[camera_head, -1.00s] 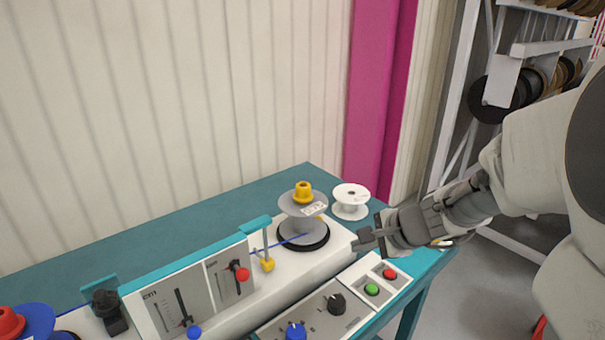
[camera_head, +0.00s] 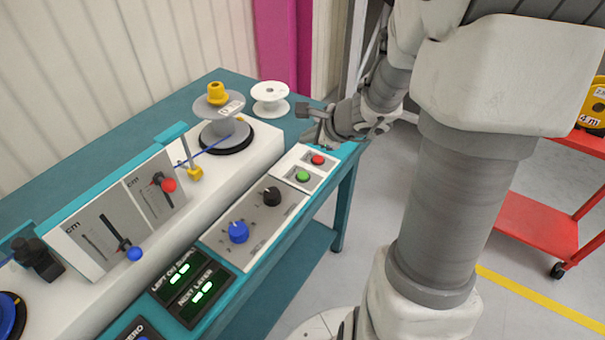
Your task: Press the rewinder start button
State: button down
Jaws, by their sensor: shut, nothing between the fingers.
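The rewinder (camera_head: 228,185) is a long white machine on a teal bench. Its small white button panel (camera_head: 300,165) carries a green button (camera_head: 302,177) and, just behind it, a red button (camera_head: 318,160). I cannot read which one is labelled start. My gripper (camera_head: 306,109) is beyond the panel, above the bench's right end, apart from both buttons. Its fingers are shut and empty and point left. Both buttons are in plain sight.
A grey reel with a yellow knob (camera_head: 218,94) stands on the rewinder, and a white spool (camera_head: 270,97) stands behind. A blue knob (camera_head: 237,232) and black knob (camera_head: 271,196) are on the front panel. A red cart (camera_head: 537,228) stands at right.

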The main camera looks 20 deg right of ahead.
jog(key=b, duration=0.6)
send_over(307, 177)
notch_tip(307, 177, down, 7)
jog(key=shift+f, duration=0.15)
jog(key=shift+f+b, duration=0.75)
jog(key=shift+b, duration=0.3)
dwell(0.8)
jog(key=shift+f+b, duration=0.4)
jog(key=shift+b, duration=0.15)
